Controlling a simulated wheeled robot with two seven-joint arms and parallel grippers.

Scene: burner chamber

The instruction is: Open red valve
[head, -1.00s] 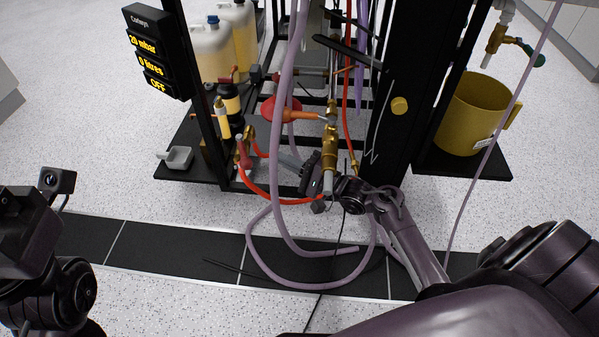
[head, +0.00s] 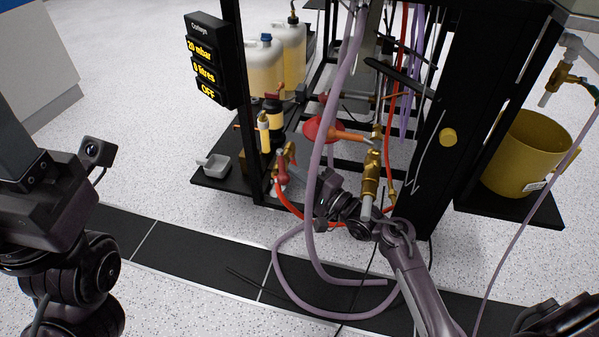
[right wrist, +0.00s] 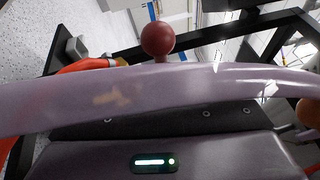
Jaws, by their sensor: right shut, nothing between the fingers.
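The red valve handle (head: 282,167) stands on brass fittings low at the front left of the rig in the head view. A round red knob (right wrist: 157,38) on a short stalk shows in the right wrist view, just beyond the hose. My right gripper (head: 301,184) is shut and empty, close to the right of the red handle. I cannot tell whether they touch. A mauve hose crosses in front of the gripper and partly hides it. My left arm is at the left, but its fingers are not in view.
The mauve hose (head: 315,200) hangs in front and loops on the floor; it also spans the right wrist view (right wrist: 190,85). A red funnel-shaped part (head: 319,129) and an upright brass fitting (head: 371,172) are nearby. A grey tray (head: 214,166) sits left on the rig's base.

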